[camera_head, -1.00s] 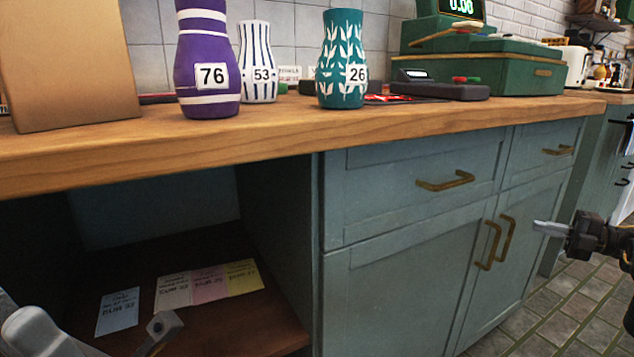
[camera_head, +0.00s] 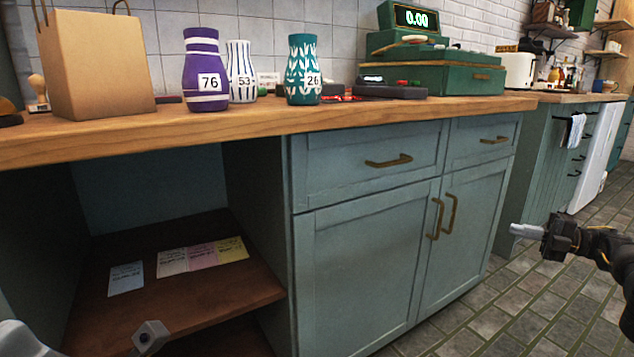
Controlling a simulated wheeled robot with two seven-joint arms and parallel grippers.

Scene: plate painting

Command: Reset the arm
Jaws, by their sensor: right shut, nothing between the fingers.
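My right gripper (camera_head: 526,231) shows at the right edge of the head view. Part of my left arm shows at the bottom left corner, with a small grey block-like end (camera_head: 150,337) below the open shelf. Most of it is cut off by the frame, so I cannot tell its finger state.
A wooden counter (camera_head: 350,117) holds a paper bag (camera_head: 100,70), a purple vase (camera_head: 204,70), a striped vase (camera_head: 241,73), a teal vase (camera_head: 303,72) and a green cash register (camera_head: 430,75). Several paper notes (camera_head: 172,262) lie on the shelf. Tiled floor is free at the right.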

